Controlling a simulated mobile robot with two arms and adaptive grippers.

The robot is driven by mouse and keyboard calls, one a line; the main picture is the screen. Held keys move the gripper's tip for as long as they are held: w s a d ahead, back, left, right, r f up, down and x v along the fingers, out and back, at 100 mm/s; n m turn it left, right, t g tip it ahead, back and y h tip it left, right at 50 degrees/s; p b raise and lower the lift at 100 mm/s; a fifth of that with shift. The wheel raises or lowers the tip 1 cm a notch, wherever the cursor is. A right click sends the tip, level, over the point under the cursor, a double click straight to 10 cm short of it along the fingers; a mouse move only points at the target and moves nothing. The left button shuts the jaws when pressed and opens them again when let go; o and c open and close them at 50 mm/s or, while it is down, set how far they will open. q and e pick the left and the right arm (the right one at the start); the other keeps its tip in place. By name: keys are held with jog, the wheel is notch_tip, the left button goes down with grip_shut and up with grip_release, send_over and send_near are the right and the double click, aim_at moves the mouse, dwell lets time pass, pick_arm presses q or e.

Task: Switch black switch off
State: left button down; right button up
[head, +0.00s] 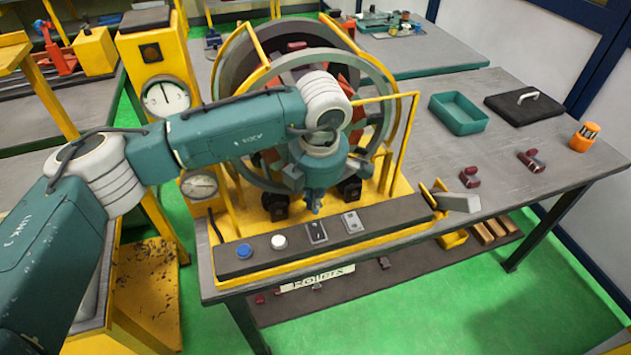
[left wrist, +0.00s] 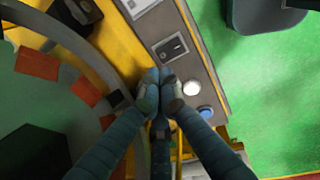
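The black switch (head: 316,232) sits on a light plate on the dark control panel (head: 380,218) at the front of the yellow winding machine. The black switch also shows in the left wrist view (left wrist: 173,47), just beyond my fingertips. I cannot tell its on or off position. My left gripper (head: 314,208) points down over the panel's rear edge, just behind the black switch. In the left wrist view its fingertips (left wrist: 159,84) are together with nothing visible between them. They look apart from the switch. My right gripper is not in view.
A white button (head: 278,242) and a blue button (head: 244,251) lie left of the black switch, and a light switch (head: 352,222) lies right of it. The ring-shaped stator (head: 383,95) and yellow frame rise behind. A teal tray (head: 458,114) stands on the table's right.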

aim_at(313, 224)
pick_arm(q)
jog(key=f, duration=0.2)
jog(key=f+p, duration=0.1)
jog(key=f, duration=0.1)
jog(key=f+p, duration=0.1)
jog(key=f, duration=0.1)
jog(key=shift+w+a, duration=0.1)
jog(key=shift+w, duration=0.25)
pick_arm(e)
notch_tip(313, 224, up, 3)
pick_arm(q)
jog(key=shift+f, duration=0.1)
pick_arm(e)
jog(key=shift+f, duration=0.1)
pick_arm(q)
jog(key=shift+w+a+f+g+b, duration=0.1)
jog(key=shift+w+f+g+b, duration=0.15)
jog(key=shift+f+b, duration=0.6)
jog(key=shift+s+r, duration=0.1)
jog(key=shift+r, duration=0.4)
jog(key=shift+s, duration=0.1)
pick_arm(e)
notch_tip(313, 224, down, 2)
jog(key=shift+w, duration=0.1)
pick_arm(q)
jog(key=shift+g, duration=0.25)
